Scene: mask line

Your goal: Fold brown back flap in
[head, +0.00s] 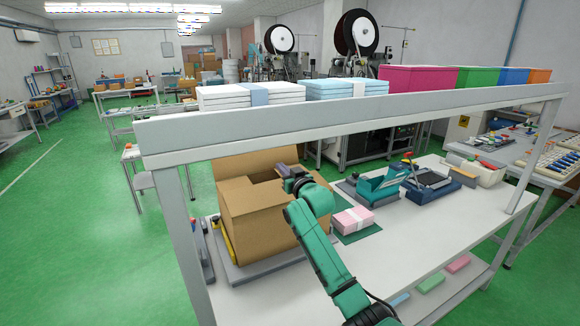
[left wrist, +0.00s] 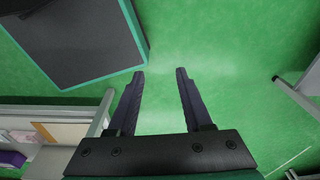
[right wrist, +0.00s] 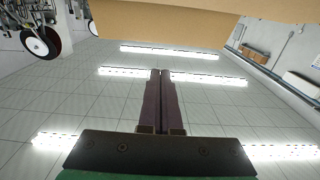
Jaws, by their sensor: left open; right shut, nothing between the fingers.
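The open brown carton (head: 258,222) stands on a grey base at the left of the white table. Its brown back flap (head: 250,163) stands up at the carton's far side. My right gripper (head: 290,180) is at the carton's right side near the top opening, and its arm hides part of the carton. In the right wrist view its fingers (right wrist: 160,72) are shut and empty, pointing up toward the ceiling. A brown cardboard panel (right wrist: 170,22) crosses the top of that view, beyond the fingertips. My left gripper (left wrist: 160,72) is open and empty over the green floor, away from the carton.
A grey shelf beam (head: 350,118) crosses above the table, bearing white stacks (head: 250,95) and coloured boxes. A pink-and-white bundle (head: 353,219) on a green mat and a teal device (head: 382,184) lie right of the carton. The table front right is clear.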

